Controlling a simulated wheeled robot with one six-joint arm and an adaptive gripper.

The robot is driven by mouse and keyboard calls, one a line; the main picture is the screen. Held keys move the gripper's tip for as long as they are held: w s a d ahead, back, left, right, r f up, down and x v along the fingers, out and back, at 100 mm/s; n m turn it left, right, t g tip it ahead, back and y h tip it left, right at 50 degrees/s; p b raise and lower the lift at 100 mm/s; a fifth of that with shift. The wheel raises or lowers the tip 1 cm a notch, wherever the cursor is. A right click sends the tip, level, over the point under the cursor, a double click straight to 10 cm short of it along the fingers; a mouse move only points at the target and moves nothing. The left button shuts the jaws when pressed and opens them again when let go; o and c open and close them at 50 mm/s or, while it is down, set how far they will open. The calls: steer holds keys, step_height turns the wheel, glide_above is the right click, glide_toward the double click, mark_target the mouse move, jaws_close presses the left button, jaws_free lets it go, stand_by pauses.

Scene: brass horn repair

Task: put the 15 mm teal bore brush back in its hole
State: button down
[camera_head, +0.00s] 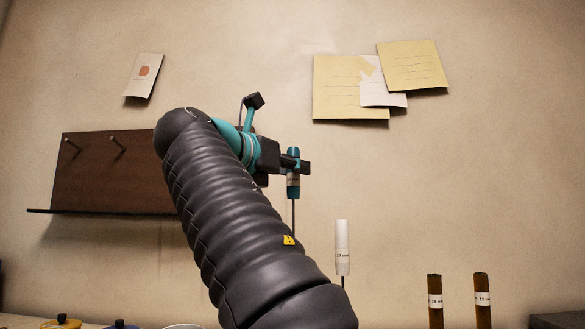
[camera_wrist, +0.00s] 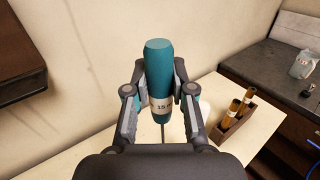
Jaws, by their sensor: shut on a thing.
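My gripper (camera_head: 293,166) is shut on the teal bore brush (camera_head: 293,185) and holds it upright in the air. In the wrist view the teal handle (camera_wrist: 158,75) stands between the two fingers of my gripper (camera_wrist: 160,95), with a white label that starts "15". Its thin rod points down, and its lower end is hidden. A white-handled brush (camera_head: 342,246) stands upright lower down and to the right of the teal one. The hole for the teal brush does not show in either view.
Two brown labelled brushes (camera_head: 435,300) stand at the lower right; the wrist view shows them in a brown wooden holder (camera_wrist: 233,128) on a pale surface (camera_wrist: 265,118). A dark wooden board with pegs (camera_head: 110,165) hangs on the wall at left. Paper notes (camera_head: 350,90) hang above.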

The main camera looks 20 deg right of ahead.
stand_by(0.3)
steer(key=shift+f+b, duration=4.35)
steer(key=shift+f, duration=2.2)
steer(key=c, duration=0.9)
jaws_free()
steer(key=v, duration=1.2)
